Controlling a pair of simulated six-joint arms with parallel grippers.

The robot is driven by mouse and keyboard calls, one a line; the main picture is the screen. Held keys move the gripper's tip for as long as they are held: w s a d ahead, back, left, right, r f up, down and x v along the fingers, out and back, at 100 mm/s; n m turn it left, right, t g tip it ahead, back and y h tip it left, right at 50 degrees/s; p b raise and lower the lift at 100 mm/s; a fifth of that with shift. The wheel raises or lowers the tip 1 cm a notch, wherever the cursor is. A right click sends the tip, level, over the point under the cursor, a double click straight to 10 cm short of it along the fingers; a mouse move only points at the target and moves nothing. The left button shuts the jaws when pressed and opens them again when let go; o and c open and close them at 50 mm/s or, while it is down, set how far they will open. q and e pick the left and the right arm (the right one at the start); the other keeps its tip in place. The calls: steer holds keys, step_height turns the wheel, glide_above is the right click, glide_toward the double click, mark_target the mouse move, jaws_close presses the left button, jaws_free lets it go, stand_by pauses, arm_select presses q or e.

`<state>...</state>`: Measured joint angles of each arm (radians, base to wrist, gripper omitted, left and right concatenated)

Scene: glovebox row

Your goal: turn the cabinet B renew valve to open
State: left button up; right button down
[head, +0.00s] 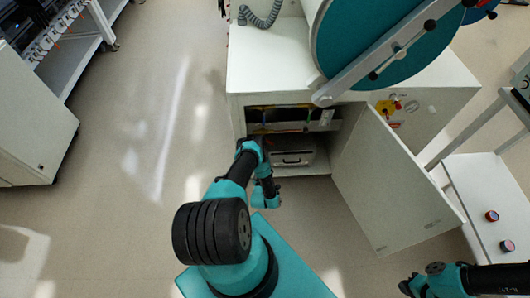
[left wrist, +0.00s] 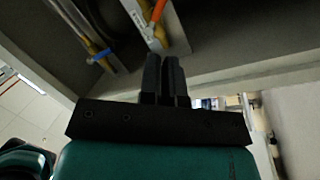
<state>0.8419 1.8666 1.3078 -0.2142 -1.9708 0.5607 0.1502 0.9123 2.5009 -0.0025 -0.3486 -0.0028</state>
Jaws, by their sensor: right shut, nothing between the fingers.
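The open cabinet (head: 235,120) holds yellow and grey piping (head: 285,106) with small coloured handles, under its top. Which handle is the renew valve I cannot read. A blue handle (left wrist: 99,57) is to the left. My right gripper (head: 406,287) is shut and empty at lower right.
The cabinet door (head: 385,185) stands open on the right. A silver case (head: 293,158) lies on the shelf below the pipes. A large teal disc (head: 375,40) stands above. A white side table (head: 485,190) carries two small knobs.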

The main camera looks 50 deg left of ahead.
mark_target(268, 141)
arm_select(q)
steer(key=n, duration=0.1)
steer(key=a+f+n+t, duration=0.1)
steer(key=a+n, duration=0.1)
steer(key=n, duration=0.1)
steer(key=shift+w+a+f+h, duration=0.2)
steer(key=shift+w+a+h, duration=0.05)
steer(key=shift+w+h, duration=0.1)
jaws_close()
steer(key=a+n+t+h, duration=0.1)
steer(key=n, duration=0.1)
steer(key=a+f+n+t+h, duration=0.1)
steer(key=n, duration=0.1)
steer(key=a+n+t+h, duration=0.1)
steer(key=n, duration=0.2)
steer(key=shift+w+a+f+t+h, duration=0.15)
steer(key=shift+a+f+t+h, duration=0.1)
steer(key=shift+a+f+t, duration=0.15)
steer(key=shift+w+r, duration=0.1)
steer(key=x, duration=0.9)
steer(key=shift+w+a, duration=0.2)
steer(key=shift+w, duration=0.1)
steer(key=shift+r, duration=0.15)
